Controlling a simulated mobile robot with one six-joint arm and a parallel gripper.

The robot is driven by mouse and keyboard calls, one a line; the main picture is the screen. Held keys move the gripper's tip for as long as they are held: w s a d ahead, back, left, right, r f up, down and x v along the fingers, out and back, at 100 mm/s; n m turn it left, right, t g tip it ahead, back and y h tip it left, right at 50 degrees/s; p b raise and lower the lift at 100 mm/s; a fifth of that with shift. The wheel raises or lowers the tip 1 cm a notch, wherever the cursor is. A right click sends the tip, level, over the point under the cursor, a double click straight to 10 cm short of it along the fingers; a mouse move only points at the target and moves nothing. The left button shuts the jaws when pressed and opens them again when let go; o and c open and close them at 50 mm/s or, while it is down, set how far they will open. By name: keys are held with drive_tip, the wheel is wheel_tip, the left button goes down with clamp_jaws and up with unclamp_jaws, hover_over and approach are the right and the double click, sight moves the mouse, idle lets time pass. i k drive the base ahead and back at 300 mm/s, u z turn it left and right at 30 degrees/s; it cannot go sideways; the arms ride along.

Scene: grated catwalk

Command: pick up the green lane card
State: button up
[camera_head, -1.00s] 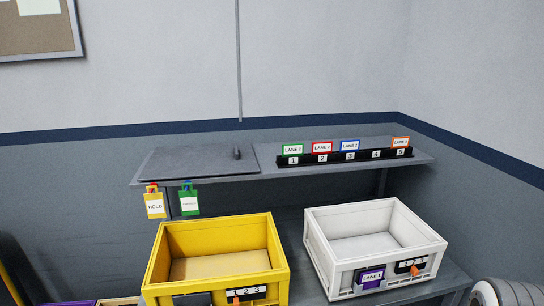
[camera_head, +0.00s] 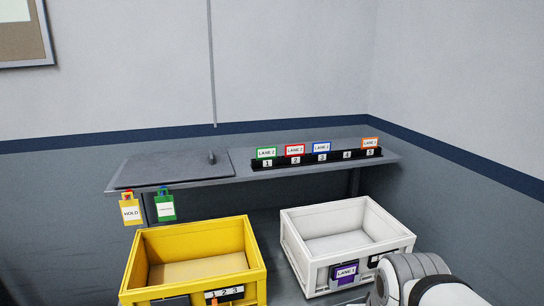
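The green lane card (camera_head: 266,153) stands upright in slot 1 of the black numbered rack (camera_head: 308,163), at the left end of the rack on the grey upper shelf. Slot 4 holds no card. A white and grey part of my arm shows at the lower right. My gripper itself is not in view.
A yellow bin (camera_head: 193,259) and a white bin (camera_head: 345,245) with a purple card (camera_head: 346,273) stand below the shelf (camera_head: 205,181). A yellow HOLD tag (camera_head: 131,213) and a green tag (camera_head: 166,207) hang from its left front edge. A dark panel with a small handle lies left of the rack.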

sight(264, 153)
drive_tip(key=i, duration=0.95)
